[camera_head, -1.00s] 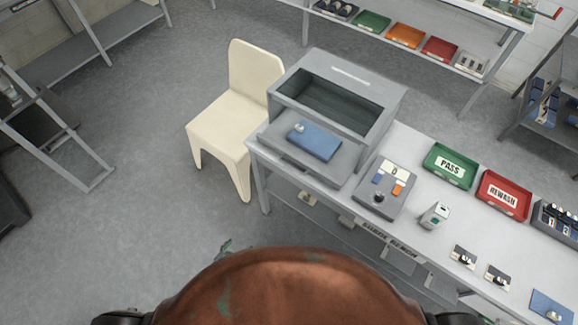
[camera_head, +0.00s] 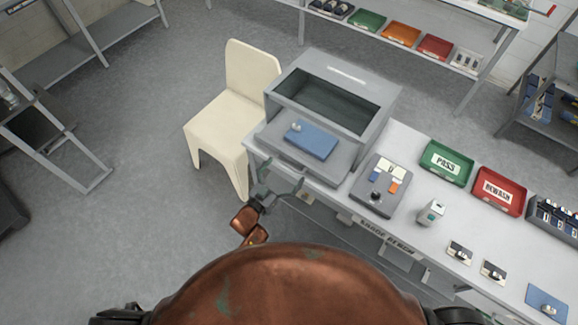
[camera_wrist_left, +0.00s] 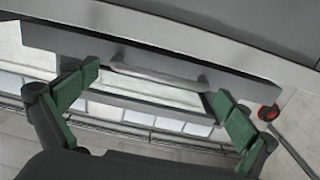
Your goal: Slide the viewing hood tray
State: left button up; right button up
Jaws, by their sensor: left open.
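The viewing hood (camera_head: 372,125) is a grey box with a dark, slanted window on the table. Its grey tray (camera_head: 272,142) sticks out at the front and carries a blue board (camera_head: 311,141) with a small metal part on it. In the left wrist view the tray front (camera_wrist_left: 225,73) bears a pale bar handle (camera_wrist_left: 157,68). My left gripper (camera_head: 283,177) is just in front of the tray. In the wrist view its green-padded fingers (camera_wrist_left: 155,84) are spread wide, one near each end of the handle, without visible grip on it. My right gripper is out of view.
A cream chair (camera_head: 228,112) stands left of the hood. The floor at left is clear.

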pick_arm(q)
jog(key=shift+x, duration=0.85)
jog(key=shift+w+d, duration=0.1)
jog(key=shift+w, duration=0.05)
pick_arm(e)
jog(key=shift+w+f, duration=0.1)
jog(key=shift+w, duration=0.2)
